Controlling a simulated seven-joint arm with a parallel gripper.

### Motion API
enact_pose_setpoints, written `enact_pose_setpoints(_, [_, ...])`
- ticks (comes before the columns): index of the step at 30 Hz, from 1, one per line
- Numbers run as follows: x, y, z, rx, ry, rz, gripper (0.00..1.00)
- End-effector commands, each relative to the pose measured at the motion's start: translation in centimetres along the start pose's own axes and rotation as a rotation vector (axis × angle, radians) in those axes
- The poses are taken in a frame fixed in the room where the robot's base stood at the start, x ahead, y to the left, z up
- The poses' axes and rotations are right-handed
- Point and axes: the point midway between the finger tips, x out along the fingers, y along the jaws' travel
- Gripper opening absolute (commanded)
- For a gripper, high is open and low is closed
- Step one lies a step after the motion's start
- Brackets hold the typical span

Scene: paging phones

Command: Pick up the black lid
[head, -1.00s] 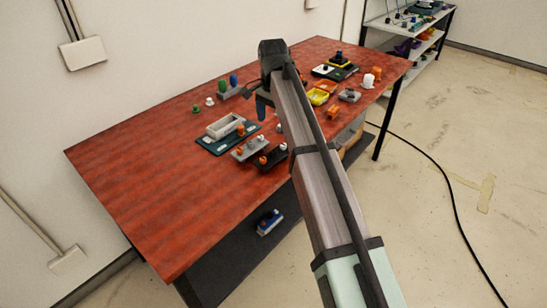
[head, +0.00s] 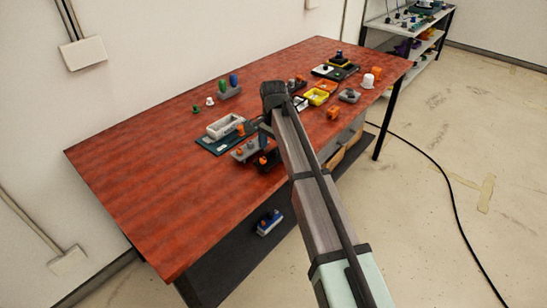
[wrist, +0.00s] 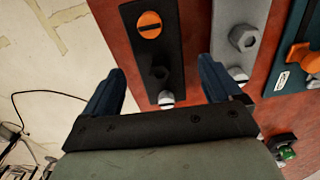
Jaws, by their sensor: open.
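The black lid (wrist: 158,62) appears to be the dark narrow plate on the red table, bearing an orange slotted knob, a dark hex bolt and a pale bolt. In the head view the lid (head: 268,161) is partly covered by my gripper. My gripper (wrist: 164,68) is open and empty in the wrist view, with one dark blue finger on each side of the plate. In the head view my gripper (head: 266,132) is over the lid. I cannot tell whether the fingers touch it.
A grey plate with bolts (wrist: 240,20) lies close beside the lid, near the right finger. A dark teal base (head: 209,146) carrying a grey open box is further left. Yellow trays (head: 318,97) and other small parts lie at the back right. The table's left part is clear.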

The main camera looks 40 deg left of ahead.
Motion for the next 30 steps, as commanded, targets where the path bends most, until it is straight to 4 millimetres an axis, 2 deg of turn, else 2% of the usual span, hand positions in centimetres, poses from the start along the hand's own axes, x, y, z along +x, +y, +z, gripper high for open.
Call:
enact_pose_setpoints(1, [0.8,0.1,0.1,0.0,-0.001,0.002,0.92])
enact_pose_setpoints(4, [1.6,0.1,0.1,0.0,-0.001,0.001,0.92])
enact_pose_setpoints(11, [1.8,0.0,0.0,0.0,0.0,-0.001,0.92])
enact_pose_setpoints(30, [1.8,0.0,0.0,0.0,0.0,0.0,0.31])
